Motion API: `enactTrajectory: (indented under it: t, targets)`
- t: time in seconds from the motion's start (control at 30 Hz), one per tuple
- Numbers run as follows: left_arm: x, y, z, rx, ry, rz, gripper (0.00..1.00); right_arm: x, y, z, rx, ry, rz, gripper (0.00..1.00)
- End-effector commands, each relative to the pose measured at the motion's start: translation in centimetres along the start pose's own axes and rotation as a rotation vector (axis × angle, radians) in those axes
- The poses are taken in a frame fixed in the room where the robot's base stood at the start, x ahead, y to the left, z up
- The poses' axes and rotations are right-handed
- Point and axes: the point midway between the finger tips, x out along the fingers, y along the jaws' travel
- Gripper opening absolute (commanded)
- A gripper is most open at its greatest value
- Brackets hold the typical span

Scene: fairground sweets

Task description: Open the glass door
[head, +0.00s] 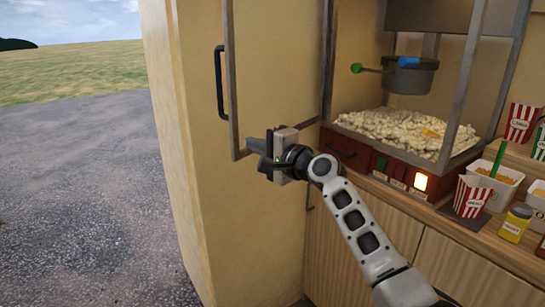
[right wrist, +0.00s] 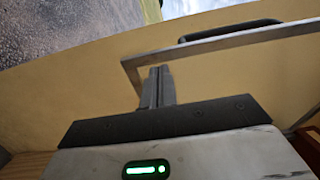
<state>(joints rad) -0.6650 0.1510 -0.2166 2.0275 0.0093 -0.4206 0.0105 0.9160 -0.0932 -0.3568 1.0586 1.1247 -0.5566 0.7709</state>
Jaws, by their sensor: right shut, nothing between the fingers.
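The glass door (head: 233,110) is a clear pane in a grey metal frame. It stands swung open to the left of the popcorn machine, with its black bar handle (head: 219,83) on the outer left side. In the right wrist view the door's frame (right wrist: 215,42) and the handle (right wrist: 230,30) lie beyond the fingers. My right gripper (head: 250,146) is shut and empty at the door's lower left corner, below the handle and apart from it. Its closed fingers also show in the right wrist view (right wrist: 156,86). I cannot tell whether they touch the frame. My left gripper is out of view.
The popcorn machine (head: 361,150) has an open front, a heap of popcorn (head: 405,130) and a hanging kettle (head: 411,76). Striped cups (head: 471,197), a white tub (head: 497,187) and a yellow jar (head: 515,223) stand on the wooden counter at right. A cream wall panel (head: 170,120) is at left.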

Motion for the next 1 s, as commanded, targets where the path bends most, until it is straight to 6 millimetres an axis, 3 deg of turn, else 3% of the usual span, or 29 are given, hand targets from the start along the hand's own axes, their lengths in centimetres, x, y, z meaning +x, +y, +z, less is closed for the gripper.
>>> enactTrajectory:
  t: [0.4, 0.7, 0.77, 0.87, 1.0]
  targets:
    - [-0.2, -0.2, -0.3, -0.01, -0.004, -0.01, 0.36, -5.5, 0.0, 4.7, 0.001, -0.003, -0.002, 0.0]
    - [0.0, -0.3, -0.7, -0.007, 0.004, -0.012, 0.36, -7.7, 0.7, 6.1, -0.008, 0.006, 0.008, 0.0]
    - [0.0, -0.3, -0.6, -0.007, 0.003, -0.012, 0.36, -8.2, 2.2, 5.9, -0.028, 0.024, 0.025, 0.0]
    - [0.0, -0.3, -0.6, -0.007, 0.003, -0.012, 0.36, -10.0, 6.7, 5.3, -0.11, 0.078, 0.083, 0.0]
    - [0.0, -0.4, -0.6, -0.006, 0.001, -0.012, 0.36, -15.0, 15.7, 5.0, -0.316, 0.163, 0.23, 0.0]
